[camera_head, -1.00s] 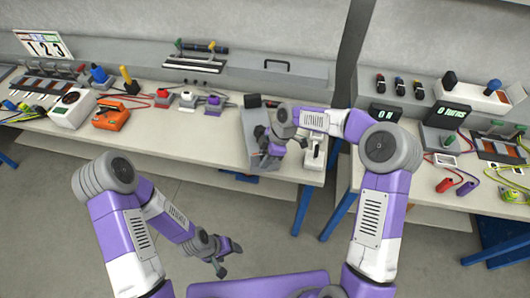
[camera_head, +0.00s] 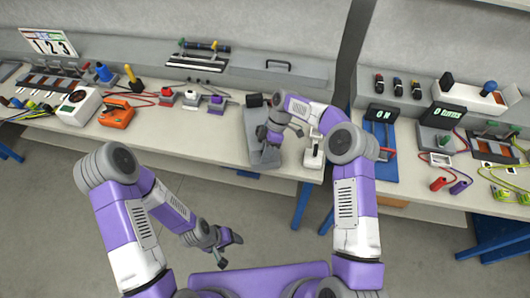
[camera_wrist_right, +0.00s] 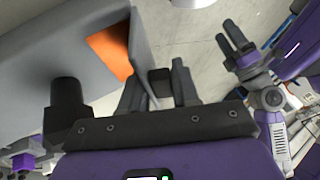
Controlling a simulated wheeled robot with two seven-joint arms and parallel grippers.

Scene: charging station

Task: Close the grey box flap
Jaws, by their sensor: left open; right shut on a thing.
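The grey box (camera_head: 254,122) stands near the front edge of the left table, left of the gap between tables. Its grey flap (camera_head: 265,158) lies at its near side, partly hidden by my arm. In the right wrist view the box (camera_wrist_right: 60,40) is at upper left, with an orange inside (camera_wrist_right: 113,50) showing through its opening, so it is not closed. My right gripper (camera_head: 272,134) is at the box; in its wrist view the fingers (camera_wrist_right: 158,95) are shut on a thin grey edge, seemingly the flap. My left gripper (camera_head: 231,250) is open and empty, low over the floor.
A white device (camera_head: 314,152) stands just right of the box. Red, white and purple buttons (camera_head: 191,97) are to its left. A long grey case (camera_head: 283,80) lies behind. A blue panel (camera_head: 381,150) is on the right table. The floor in front is clear.

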